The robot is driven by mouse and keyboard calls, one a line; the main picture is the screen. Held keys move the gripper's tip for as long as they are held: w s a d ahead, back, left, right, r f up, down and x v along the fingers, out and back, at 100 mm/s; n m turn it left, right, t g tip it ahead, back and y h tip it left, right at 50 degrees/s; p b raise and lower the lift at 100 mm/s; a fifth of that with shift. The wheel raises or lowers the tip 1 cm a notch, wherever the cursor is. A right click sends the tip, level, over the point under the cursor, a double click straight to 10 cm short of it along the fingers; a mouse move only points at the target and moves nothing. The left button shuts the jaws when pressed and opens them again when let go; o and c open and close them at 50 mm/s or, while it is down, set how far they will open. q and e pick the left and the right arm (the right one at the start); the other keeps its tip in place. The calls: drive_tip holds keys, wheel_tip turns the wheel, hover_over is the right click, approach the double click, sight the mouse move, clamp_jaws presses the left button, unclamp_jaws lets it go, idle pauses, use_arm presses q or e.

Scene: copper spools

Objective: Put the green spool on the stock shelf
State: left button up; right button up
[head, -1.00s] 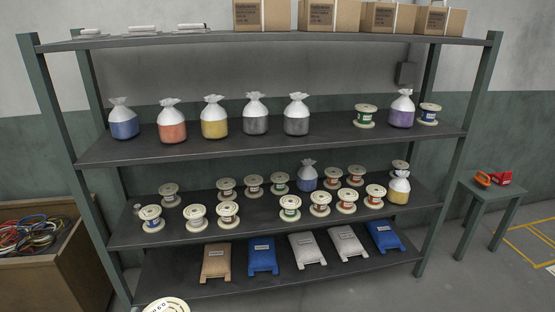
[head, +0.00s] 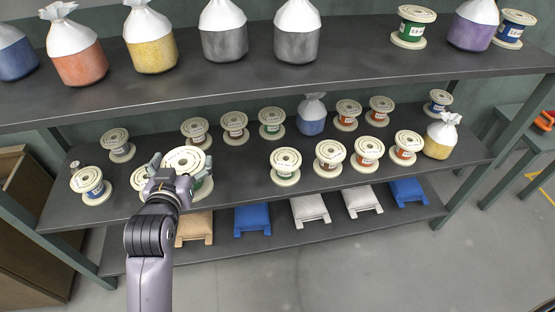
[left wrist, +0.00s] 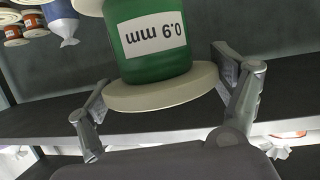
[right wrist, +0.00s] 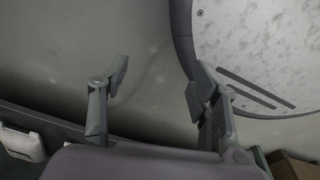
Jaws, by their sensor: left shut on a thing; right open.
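My left gripper (head: 170,172) is shut on a green spool (head: 203,188) with cream flanges, in front of the left part of the shelf unit's middle board (head: 240,180). In the left wrist view the green spool (left wrist: 155,50) shows a white "0.9 mm" label, and the fingers of my left gripper (left wrist: 160,85) sit on either side of its flange. Other green-cored spools stand on the middle board (head: 285,168) and on the upper board (head: 412,30). My right gripper (right wrist: 158,85) is open and empty in the right wrist view; it is outside the head view.
Spools in rows, a blue bag (head: 311,120) and a yellow bag (head: 438,142) stand on the middle board. The upper board (head: 260,85) holds several bags and two spools. Folded packs (head: 252,218) lie on the lowest board. A small table (head: 510,125) stands at right.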

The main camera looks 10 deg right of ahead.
use_arm(q)
drive_tip(key=w+d+f+m+h+b, duration=0.2)
drive_tip(key=w+d+m+h+b, duration=0.15)
drive_tip(key=w+d+b, duration=1.05)
use_arm(e)
drive_tip(key=w+a+f+t+p, duration=0.1)
drive_tip(key=w+f, duration=0.2)
drive_tip(key=w, duration=0.7)
use_arm(q)
drive_tip(key=shift+n+g, duration=0.25)
drive_tip(key=shift+g, duration=0.15)
drive_tip(key=f+b, duration=0.1)
drive_tip(key=f, duration=0.5)
drive_tip(key=f+b, duration=0.1)
drive_tip(key=f, duration=0.5)
drive_tip(key=w+a+f+b, duration=0.1)
drive_tip(key=f, duration=0.5)
drive_tip(key=shift+w+f+b, duration=0.1)
drive_tip(key=shift+f+b, duration=0.2)
drive_tip(key=shift+b, duration=0.1)
use_arm(e)
wheel_tip(320, 180, up, 15)
drive_tip(key=w, duration=0.2)
drive_tip(key=shift+w+a+f+t, duration=0.15)
drive_tip(key=shift+w+a+t, duration=0.15)
drive_tip(key=shift+t, duration=0.1)
use_arm(q)
drive_tip(key=shift+f, duration=0.1)
